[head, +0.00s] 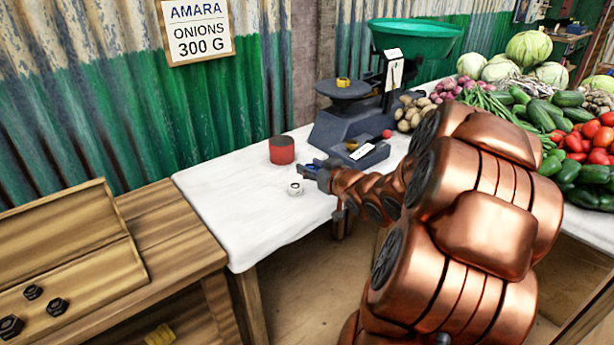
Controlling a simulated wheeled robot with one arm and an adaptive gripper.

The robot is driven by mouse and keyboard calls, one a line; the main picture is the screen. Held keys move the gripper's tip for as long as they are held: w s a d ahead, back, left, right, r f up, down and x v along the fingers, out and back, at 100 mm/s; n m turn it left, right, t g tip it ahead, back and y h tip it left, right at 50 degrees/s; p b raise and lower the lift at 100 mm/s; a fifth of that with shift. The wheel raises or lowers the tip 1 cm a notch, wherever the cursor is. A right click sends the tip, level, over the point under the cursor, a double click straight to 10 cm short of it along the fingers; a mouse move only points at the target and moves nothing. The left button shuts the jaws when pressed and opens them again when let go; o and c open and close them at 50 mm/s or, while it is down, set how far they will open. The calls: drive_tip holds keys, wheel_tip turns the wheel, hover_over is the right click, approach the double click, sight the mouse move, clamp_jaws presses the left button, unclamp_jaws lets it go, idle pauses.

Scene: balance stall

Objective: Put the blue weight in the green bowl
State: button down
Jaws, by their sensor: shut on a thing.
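The green bowl (415,50) sits on top of the dark scale at the back of the white-covered table, with its inside partly in view. My gripper (308,167) is low over the table in front of the scale, at the end of my copper arm. It is shut on a small blue thing, the blue weight (313,166), which is mostly hidden by the fingers. The gripper is well to the left of the bowl and lower than it.
The scale (338,132) has a flat pan (344,90) with a yellow weight (343,82) on it. A red, dark-topped cylinder (282,152) and a small white piece (295,189) stand near my gripper. A small red ball-like thing (387,134) is by the scale. Vegetables fill the right.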

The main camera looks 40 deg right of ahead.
drive_tip(key=s+d+f+m+h+b, duration=0.2)
drive_tip(key=s+d+f+h+b, duration=0.1)
drive_tip(key=s+d+f+b, duration=0.5)
drive_tip(key=shift+r+p+x, duration=0.2)
drive_tip(key=shift+p+x, duration=0.75)
drive_tip(key=shift+p, duration=1.55)
drive_tip(key=shift+r+p+x, duration=0.25)
drive_tip(key=shift+p+x, duration=0.75)
drive_tip(key=shift+p, duration=1.45)
drive_tip(key=x, duration=0.4)
drive_tip(key=r+b+x, duration=0.1)
drive_tip(key=x, duration=0.3)
drive_tip(key=r+x, duration=0.1)
drive_tip(key=x, duration=0.3)
drive_tip(key=shift+w+f, duration=0.1)
drive_tip(key=shift+w, duration=0.4)
drive_tip(key=shift+w+f+b, duration=0.15)
drive_tip(key=shift+f+b, duration=0.1)
drive_tip(key=shift+b, duration=0.1)
drive_tip(key=shift+f, duration=0.1)
drive_tip(key=c, duration=1.1)
unclamp_jaws()
drive_tip(key=shift+o, duration=0.8)
